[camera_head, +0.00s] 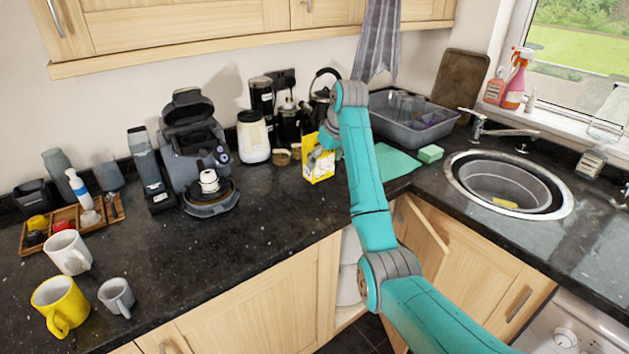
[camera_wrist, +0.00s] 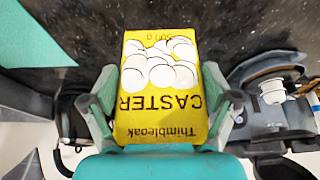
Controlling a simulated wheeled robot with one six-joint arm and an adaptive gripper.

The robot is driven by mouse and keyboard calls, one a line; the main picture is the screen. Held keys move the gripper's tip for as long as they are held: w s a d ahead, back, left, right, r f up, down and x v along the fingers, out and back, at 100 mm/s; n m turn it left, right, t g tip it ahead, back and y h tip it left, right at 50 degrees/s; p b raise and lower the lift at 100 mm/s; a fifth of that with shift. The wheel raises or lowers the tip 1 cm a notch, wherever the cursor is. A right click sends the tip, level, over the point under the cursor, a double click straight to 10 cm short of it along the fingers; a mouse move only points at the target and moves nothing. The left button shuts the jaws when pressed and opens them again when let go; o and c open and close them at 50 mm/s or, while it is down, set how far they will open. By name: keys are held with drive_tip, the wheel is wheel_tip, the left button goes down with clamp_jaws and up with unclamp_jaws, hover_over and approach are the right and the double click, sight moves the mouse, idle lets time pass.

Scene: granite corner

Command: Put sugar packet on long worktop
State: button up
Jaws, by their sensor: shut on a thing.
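The sugar packet (camera_head: 317,166) is yellow with white shapes on its face and stands upright at the worktop in the head view. In the wrist view the packet (camera_wrist: 158,85) fills the middle, with "CASTER" printed upside down. My gripper (camera_wrist: 163,110) is shut on the packet, one finger on each side. In the head view my gripper (camera_head: 325,150) is partly hidden behind my arm. The long worktop (camera_head: 250,235) is dark speckled granite. I cannot tell whether the packet's base touches it.
A coffee machine (camera_head: 195,150), white canister (camera_head: 252,137) and small brown jars (camera_head: 282,157) stand left of the packet. A teal mat (camera_head: 395,162), grey basin (camera_head: 410,120) and sink (camera_head: 508,185) are to the right. Mugs (camera_head: 62,300) stand at left. The worktop's front middle is clear.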

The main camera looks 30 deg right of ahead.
sight(325, 178)
drive_tip(key=shift+f, duration=3.55)
drive_tip(key=o, duration=1.4)
drive_tip(key=shift+f, duration=0.15)
